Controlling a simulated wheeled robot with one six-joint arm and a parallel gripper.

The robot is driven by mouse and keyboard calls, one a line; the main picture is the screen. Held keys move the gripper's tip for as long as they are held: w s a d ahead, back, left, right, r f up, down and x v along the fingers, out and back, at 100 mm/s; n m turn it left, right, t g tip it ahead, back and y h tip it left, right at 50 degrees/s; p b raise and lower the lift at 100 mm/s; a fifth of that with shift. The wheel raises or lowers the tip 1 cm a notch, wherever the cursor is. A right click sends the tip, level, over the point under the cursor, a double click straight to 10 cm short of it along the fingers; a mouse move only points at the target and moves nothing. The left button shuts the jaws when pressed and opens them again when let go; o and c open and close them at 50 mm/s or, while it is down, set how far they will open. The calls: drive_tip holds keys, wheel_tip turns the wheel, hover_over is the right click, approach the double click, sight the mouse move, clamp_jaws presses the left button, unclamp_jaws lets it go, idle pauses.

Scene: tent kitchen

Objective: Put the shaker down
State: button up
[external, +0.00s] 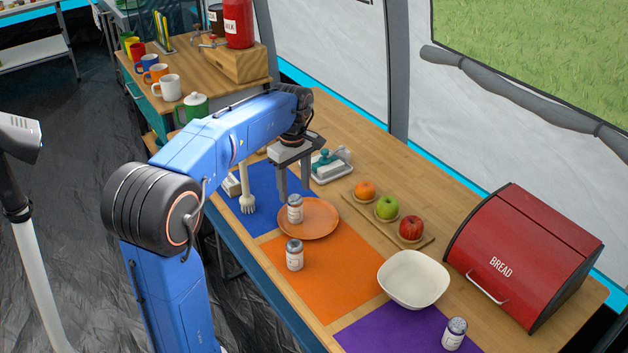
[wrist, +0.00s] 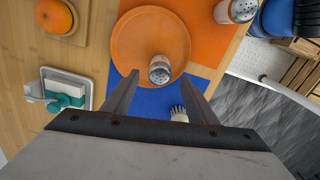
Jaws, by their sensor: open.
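One shaker (external: 295,208), with a grey top and a pale label, stands upright on the orange plate (external: 322,218). In the wrist view this shaker (wrist: 159,70) is near the plate's (wrist: 125,45) edge, just past my fingertips and between their lines. My gripper (external: 294,192) is open and points down, just above and behind the shaker. The open fingers also show in the wrist view (wrist: 157,82), with nothing held. A second shaker (external: 294,255) stands on the orange mat (external: 345,275). A third shaker (external: 455,333) stands on the purple mat (external: 400,330).
A blue mat (external: 262,210) with a brush (external: 247,200) lies left of the plate. A butter dish (external: 332,168) is behind my gripper. A fruit board (external: 365,212), a white bowl (external: 413,279) and a red bread box (external: 520,255) stand to the right.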

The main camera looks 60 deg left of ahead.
drive_tip(key=shift+r, duration=2.75)
drive_tip(key=s+d+f+m+t, duration=0.15)
drive_tip(key=s+d+m, duration=0.25)
drive_tip(key=d, duration=0.5)
drive_tip(key=s+d+f+m+t, duration=0.1)
drive_tip(key=s+d+f+m, duration=0.1)
drive_tip(key=s+d+m, duration=0.45)
drive_tip(key=s+d+f+m+t, duration=0.2)
drive_tip(key=s+d+f+m, duration=0.7)
drive_tip(key=s+d+f, duration=0.2)
drive_tip(key=shift+s+d, duration=0.3)
drive_tip(key=shift+d, duration=0.95)
drive_tip(key=shift+o, duration=0.3)
